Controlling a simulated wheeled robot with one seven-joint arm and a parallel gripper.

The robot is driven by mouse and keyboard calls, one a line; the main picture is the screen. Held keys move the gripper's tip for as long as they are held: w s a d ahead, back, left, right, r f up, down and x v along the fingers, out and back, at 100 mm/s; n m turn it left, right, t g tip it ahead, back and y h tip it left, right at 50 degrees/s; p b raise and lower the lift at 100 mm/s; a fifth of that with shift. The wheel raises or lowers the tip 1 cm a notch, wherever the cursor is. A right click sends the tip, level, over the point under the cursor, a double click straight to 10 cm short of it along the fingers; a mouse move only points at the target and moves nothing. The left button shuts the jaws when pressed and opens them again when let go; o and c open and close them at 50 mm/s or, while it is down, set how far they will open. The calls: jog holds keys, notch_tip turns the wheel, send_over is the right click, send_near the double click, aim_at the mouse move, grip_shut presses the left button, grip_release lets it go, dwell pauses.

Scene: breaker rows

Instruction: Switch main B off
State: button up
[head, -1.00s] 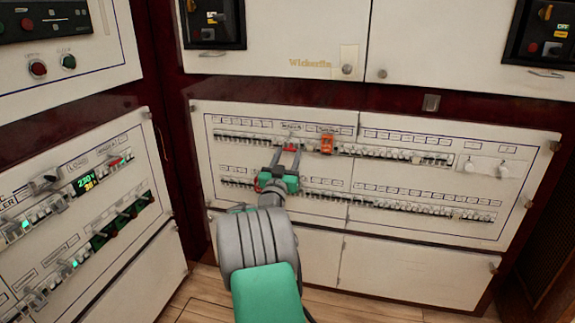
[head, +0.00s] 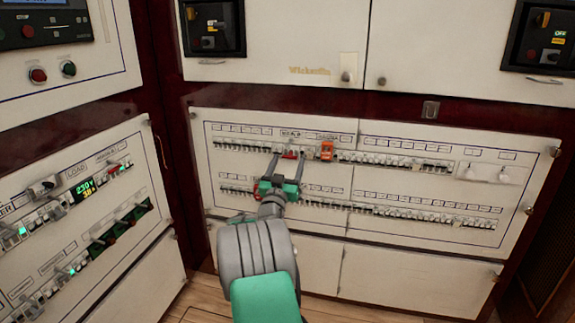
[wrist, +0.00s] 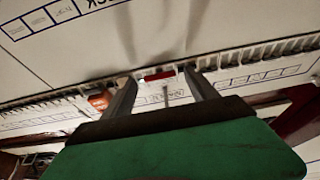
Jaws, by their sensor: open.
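A red switch handle (head: 289,154) sits in the upper breaker row of the back panel, left of the middle seam. It also shows in the wrist view (wrist: 159,76). My gripper (head: 288,160) is open, with one finger on each side of the red handle. The wrist view shows the gripper (wrist: 160,84) with a gap between each fingertip and the handle. Whether the fingers touch the panel, I cannot tell. The label above the red handle is too small to read, so I cannot confirm that it is main B.
An orange device (head: 326,150) is mounted just right of my right finger in the same row. Small breakers (head: 400,161) fill both rows closely. A second panel (head: 80,215) with lit displays stands at the left. Two white knobs (head: 485,174) are at the far right.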

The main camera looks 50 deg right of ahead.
jog(key=v, duration=0.7)
jog(key=shift+s+a, duration=0.15)
jog(key=shift+a, duration=0.2)
